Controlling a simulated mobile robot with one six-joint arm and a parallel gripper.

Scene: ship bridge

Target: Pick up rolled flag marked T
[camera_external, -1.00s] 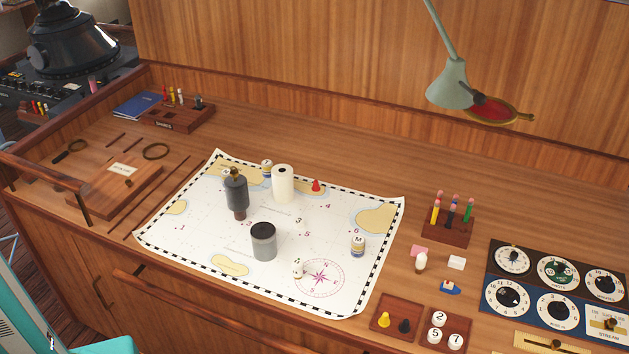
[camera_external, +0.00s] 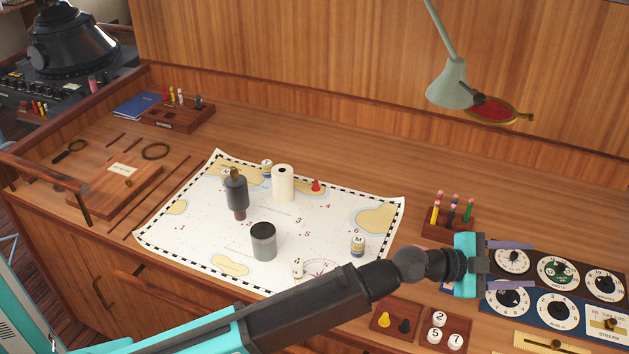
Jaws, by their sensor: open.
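I cannot read a T on any rolled flag. Small rolled flags stand on the chart (camera_external: 200,240): one marked M (camera_external: 358,246) at the right and one near the back (camera_external: 267,168) beside the white roll. Another small white piece (camera_external: 297,268) stands near the compass rose; its marking is too small to read. My gripper (camera_external: 534,265) is open and empty, its two fingers pointing right over the dial panel, well right of the chart.
A dark bottle-like piece (camera_external: 236,193), a grey cylinder (camera_external: 264,242) and a white roll (camera_external: 283,184) stand on the chart. A pen rack (camera_external: 447,230) is just behind my gripper. A lamp (camera_external: 449,85) hangs over the back.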

